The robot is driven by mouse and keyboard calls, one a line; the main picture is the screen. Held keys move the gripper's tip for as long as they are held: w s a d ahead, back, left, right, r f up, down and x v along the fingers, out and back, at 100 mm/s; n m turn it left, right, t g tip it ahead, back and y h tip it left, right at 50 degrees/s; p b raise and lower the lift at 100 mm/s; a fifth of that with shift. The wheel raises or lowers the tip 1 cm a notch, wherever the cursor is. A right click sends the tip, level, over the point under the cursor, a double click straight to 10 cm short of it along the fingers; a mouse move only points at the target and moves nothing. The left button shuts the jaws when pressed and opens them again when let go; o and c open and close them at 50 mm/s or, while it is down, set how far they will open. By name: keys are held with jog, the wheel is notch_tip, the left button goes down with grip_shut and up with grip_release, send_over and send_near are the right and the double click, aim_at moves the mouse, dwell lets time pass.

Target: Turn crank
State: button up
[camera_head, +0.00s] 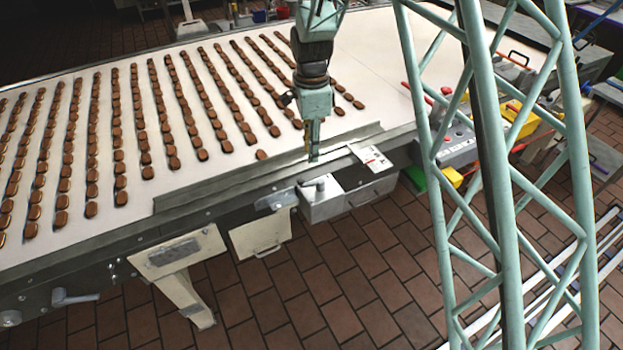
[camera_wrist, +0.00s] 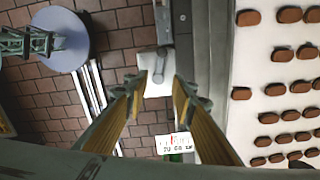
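A grey metal box (camera_head: 338,199) is fixed to the front side of the conveyor. A small crank-like handle (camera_head: 320,184) shows on its top in the head view. The wrist view shows this box (camera_wrist: 150,84) and its grey handle (camera_wrist: 159,66) ahead of the fingertips and between them. My gripper (camera_head: 313,152) points down above the conveyor's front edge, behind the box and apart from it. In the wrist view my gripper (camera_wrist: 156,89) has its two yellowish fingers spread, with nothing held. The handle's exact shape is too small to tell.
The conveyor belt (camera_head: 390,60) carries rows of brown biscuits (camera_head: 175,163). A metal rail (camera_head: 240,180) borders its front edge. A white label (camera_head: 370,158) sits right of my gripper. Another crank-like handle (camera_head: 75,297) is at lower left. Tiled floor (camera_head: 330,270) lies open in front.

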aim_at(311, 183)
jog(key=shift+f+p, duration=0.7)
jog(key=shift+f, duration=5.95)
grip_shut()
